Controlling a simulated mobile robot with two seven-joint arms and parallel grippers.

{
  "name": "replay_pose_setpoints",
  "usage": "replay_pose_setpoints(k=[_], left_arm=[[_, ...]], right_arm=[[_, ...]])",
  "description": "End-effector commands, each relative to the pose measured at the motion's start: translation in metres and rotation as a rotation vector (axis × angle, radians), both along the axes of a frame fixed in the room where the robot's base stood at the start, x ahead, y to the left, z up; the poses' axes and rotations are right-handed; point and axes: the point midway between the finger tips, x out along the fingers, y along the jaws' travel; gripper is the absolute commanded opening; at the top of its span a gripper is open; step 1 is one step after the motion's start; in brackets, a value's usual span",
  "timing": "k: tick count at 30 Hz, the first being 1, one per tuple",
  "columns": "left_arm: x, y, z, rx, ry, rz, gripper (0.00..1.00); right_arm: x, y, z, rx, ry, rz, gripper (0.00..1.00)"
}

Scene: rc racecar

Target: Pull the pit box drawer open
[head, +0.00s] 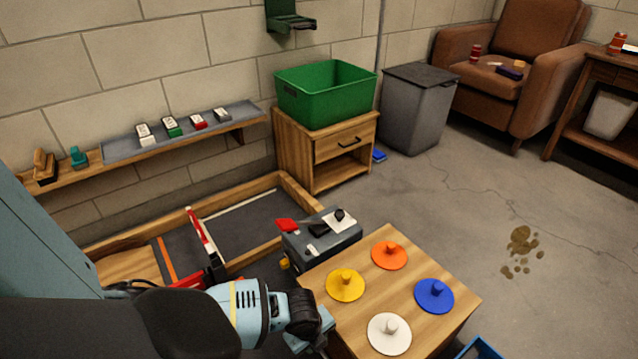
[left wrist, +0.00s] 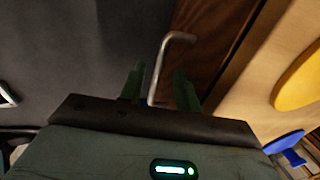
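The wood-topped box (head: 362,262) that I take to be the pit box stands at the lower middle of the head view. Its drawer front faces away from the head camera. My left arm reaches in from the lower left, with the gripper low beside the box's left side; its fingertips are hidden there. In the left wrist view my left gripper (left wrist: 160,88) is open, its two dark green fingers on either side of a bent silver handle (left wrist: 176,36). I cannot tell whether they touch it. Shadowed brown wood shows behind the handle. My right gripper is not in view.
Yellow (head: 345,287), orange (head: 389,256), blue (head: 434,297) and white (head: 389,335) knobbed discs lie on the wood top. A grey case (head: 325,246) stands just behind it. A wooden-framed bay (head: 125,243) lies left.

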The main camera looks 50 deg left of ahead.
Motion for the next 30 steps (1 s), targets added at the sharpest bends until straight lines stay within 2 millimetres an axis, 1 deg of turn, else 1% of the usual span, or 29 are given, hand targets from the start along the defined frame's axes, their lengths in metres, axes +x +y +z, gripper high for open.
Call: replay_pose_setpoints(k=[1,4,14,17,21,22,30], left_arm=[[0.0012,0.0002,-0.0077,0.001,0.001,0.001,0.33],[0.0027,0.0003,-0.0132,0.001,0.000,0.000,0.33],[0.0036,0.0002,-0.0147,0.001,-0.002,-0.001,0.33],[0.0035,0.0002,-0.0147,0.001,-0.002,0.000,0.21],[0.0034,0.0002,-0.0148,0.001,-0.001,0.000,0.02],[0.0034,0.0002,-0.0148,0.001,-0.001,0.000,0.00],[0.0033,0.0002,-0.0148,0.001,-0.001,0.000,0.00]], right_arm=[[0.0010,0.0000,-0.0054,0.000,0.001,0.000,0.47],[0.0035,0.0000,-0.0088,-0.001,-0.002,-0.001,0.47],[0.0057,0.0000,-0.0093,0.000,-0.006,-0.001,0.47],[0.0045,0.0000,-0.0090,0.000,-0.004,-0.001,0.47],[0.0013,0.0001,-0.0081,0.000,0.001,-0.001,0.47],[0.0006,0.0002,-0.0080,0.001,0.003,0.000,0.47],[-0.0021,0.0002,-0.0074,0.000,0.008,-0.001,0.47]])
